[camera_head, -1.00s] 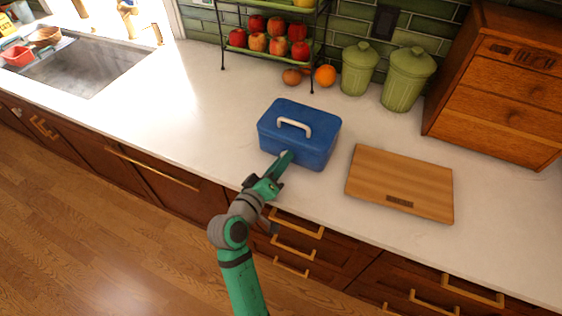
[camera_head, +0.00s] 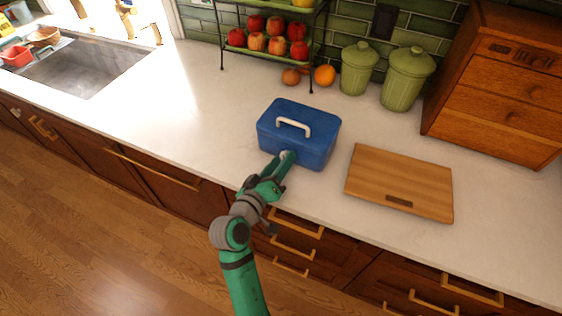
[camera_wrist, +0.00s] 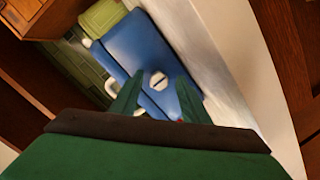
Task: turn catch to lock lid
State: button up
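The blue box (camera_head: 299,140) stands closed on the white counter, its lid topped by a pale arched handle (camera_head: 294,126). My gripper (camera_head: 288,157) is at the box's front face, near the counter edge. In the wrist view the box (camera_wrist: 140,45) appears turned on its side. A round, pale catch with a dark slot or bar (camera_wrist: 158,80) shows on its front. My gripper (camera_wrist: 160,78) is open there, one green finger on each side of the catch. I cannot tell whether the fingers touch it. In the head view the gripper hides the catch.
A wooden cutting board (camera_head: 400,181) lies right of the box. Green canisters (camera_head: 407,79), an orange (camera_head: 325,75) and a fruit rack (camera_head: 270,51) stand behind. A wooden drawer cabinet (camera_head: 495,83) is at the right. Counter left of the box is clear.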

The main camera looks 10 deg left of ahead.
jog(key=shift+r, duration=0.1)
jog(key=v, duration=1)
jog(key=shift+s, duration=0.4)
jog(key=shift+a, duration=0.2)
